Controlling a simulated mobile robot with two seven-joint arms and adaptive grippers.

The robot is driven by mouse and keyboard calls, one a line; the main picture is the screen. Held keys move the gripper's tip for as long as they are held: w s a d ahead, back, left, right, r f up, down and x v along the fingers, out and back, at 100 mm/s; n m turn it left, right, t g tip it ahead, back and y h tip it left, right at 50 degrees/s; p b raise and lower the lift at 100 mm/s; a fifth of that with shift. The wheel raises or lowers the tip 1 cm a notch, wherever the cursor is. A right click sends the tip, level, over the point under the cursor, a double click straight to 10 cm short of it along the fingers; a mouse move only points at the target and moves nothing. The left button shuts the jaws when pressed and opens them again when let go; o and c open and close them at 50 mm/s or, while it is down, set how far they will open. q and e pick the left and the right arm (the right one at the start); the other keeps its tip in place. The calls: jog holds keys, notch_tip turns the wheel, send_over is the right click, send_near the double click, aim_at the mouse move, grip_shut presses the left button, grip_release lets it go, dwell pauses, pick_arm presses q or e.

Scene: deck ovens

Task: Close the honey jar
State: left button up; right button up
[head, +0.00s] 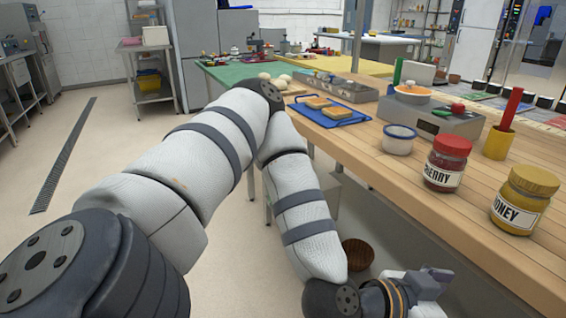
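The honey jar (515,208) stands upright near the right edge of the wooden counter in the head view. It has yellow contents, a white HONEY label and a golden-brown lid (535,180) on its mouth. I cannot tell whether the lid is screwed tight. My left gripper (432,283) is low at the bottom of the view, in front of the counter edge and below and left of the jar, apart from it. Its fingers are small and partly cut off, so its opening is unclear. My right gripper is not in view.
A red-lidded cherry jar (444,165) stands left of the honey jar. Behind are a blue-rimmed tub (398,140), a yellow cup (498,143) with a red stick, and a scale (430,117). The counter's front edge (440,215) lies between my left gripper and the jars.

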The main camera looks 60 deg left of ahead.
pick_arm(q)
jog(key=s+d+f+g, duration=0.2)
jog(key=s+f+g, duration=0.7)
jog(key=s+f, duration=1.05)
jog(key=s+a+f+n+g+y, duration=0.1)
jog(key=s+a+g, duration=0.3)
jog(key=s, duration=0.6)
jog(key=s+a+f+n+g+y, duration=0.1)
jog(key=s+a+f+g+y, duration=0.2)
jog(key=s+a, duration=0.3)
jog(key=s+y, duration=0.1)
jog(key=s, duration=0.3)
jog(key=shift+s+a+f+n+g, duration=0.2)
jog(key=shift+s+a+n+g, duration=0.15)
jog(key=shift+n+g, duration=0.05)
jog(key=w+r+t+p, duration=0.2)
jog(key=w+r+p, duration=0.2)
jog(key=w+r, duration=0.1)
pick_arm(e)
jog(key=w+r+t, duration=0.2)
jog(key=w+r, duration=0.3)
